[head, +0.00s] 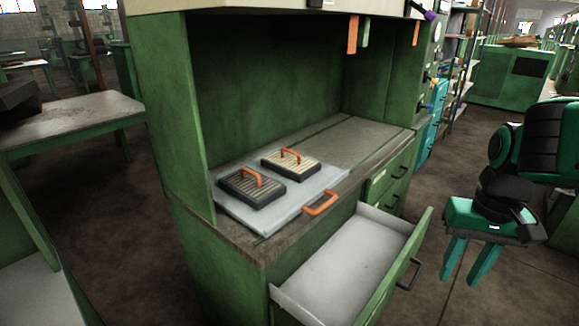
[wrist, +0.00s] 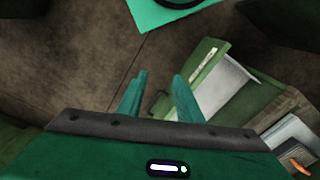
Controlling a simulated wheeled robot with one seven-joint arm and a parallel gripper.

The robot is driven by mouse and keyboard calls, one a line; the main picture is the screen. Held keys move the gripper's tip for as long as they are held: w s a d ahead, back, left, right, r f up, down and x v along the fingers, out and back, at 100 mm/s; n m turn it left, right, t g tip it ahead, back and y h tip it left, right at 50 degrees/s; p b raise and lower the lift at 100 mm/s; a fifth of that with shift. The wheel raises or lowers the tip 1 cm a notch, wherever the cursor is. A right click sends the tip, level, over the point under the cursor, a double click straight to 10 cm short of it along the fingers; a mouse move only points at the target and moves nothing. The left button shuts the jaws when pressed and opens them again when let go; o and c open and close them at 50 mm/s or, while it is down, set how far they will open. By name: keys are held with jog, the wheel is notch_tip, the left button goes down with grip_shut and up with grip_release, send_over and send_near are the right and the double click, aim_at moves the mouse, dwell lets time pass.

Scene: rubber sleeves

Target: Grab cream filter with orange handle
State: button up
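The cream filter (head: 300,168) with an orange handle lies flat on a pale grey tray (head: 268,219) on the workbench. A darker grey-brown filter (head: 247,190), also with an orange handle, lies beside it to the left on the same tray. My gripper (head: 460,284) hangs fingers down at the right, out in front of the bench and well apart from both filters. Its two teal fingers are spread with nothing between them, as the wrist view (wrist: 160,78) also shows.
An open, empty drawer (head: 340,262) juts from the bench front, between my gripper and the tray. The tray has an orange handle (head: 320,203) at its front. A green side panel and back wall enclose the bench. The bench top right of the tray is clear.

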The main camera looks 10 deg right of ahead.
jog(key=w+n+t, duration=0.2)
jog(key=w+n, duration=0.2)
jog(key=w, duration=0.9)
jog(key=n+t+y, duration=0.7)
jog(key=n+t, duration=0.2)
jog(key=n, duration=0.2)
send_near(290, 151)
jog(key=x, duration=0.4)
jog(key=shift+w+d+f, duration=0.15)
jog(key=shift+d+f, duration=0.05)
jog(key=shift+f, duration=0.1)
jog(key=shift+x, duration=3.2)
jog(key=shift+r, duration=0.2)
jog(key=shift+c, duration=0.6)
grip_shut()
